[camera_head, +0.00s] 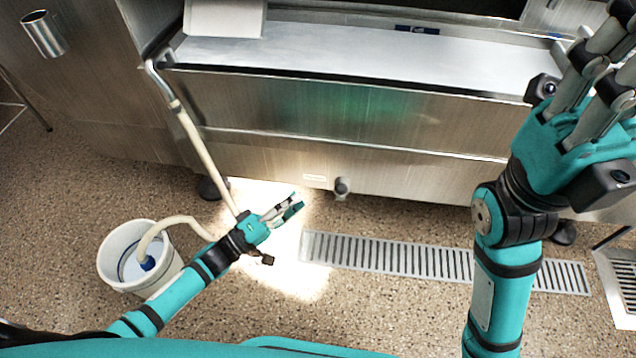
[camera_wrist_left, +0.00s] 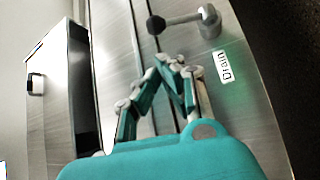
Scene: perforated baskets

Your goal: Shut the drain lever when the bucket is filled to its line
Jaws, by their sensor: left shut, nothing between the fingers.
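The white bucket (camera_head: 113,262) stands on the floor at the left of the head view. A pale hose (camera_head: 178,222) runs into it and ends at a blue fitting (camera_head: 147,263). The liquid level and fill line cannot be read clearly. The drain lever (camera_head: 341,187) is on the front of the steel unit; in the left wrist view the lever (camera_wrist_left: 180,20) has a black knob and sits beside a "Drain" label (camera_wrist_left: 223,67). My left gripper (camera_head: 297,202) is shut and empty, near the lever but apart from it; its fingertips (camera_wrist_left: 172,64) show below the lever's arm.
My right gripper (camera_head: 612,75) is raised at the upper right, its fingertips partly cut off. The steel unit (camera_head: 270,110) fills the back. A floor grate (camera_head: 430,262) lies in front of it. A metal cup (camera_head: 44,34) is on the panel at the upper left.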

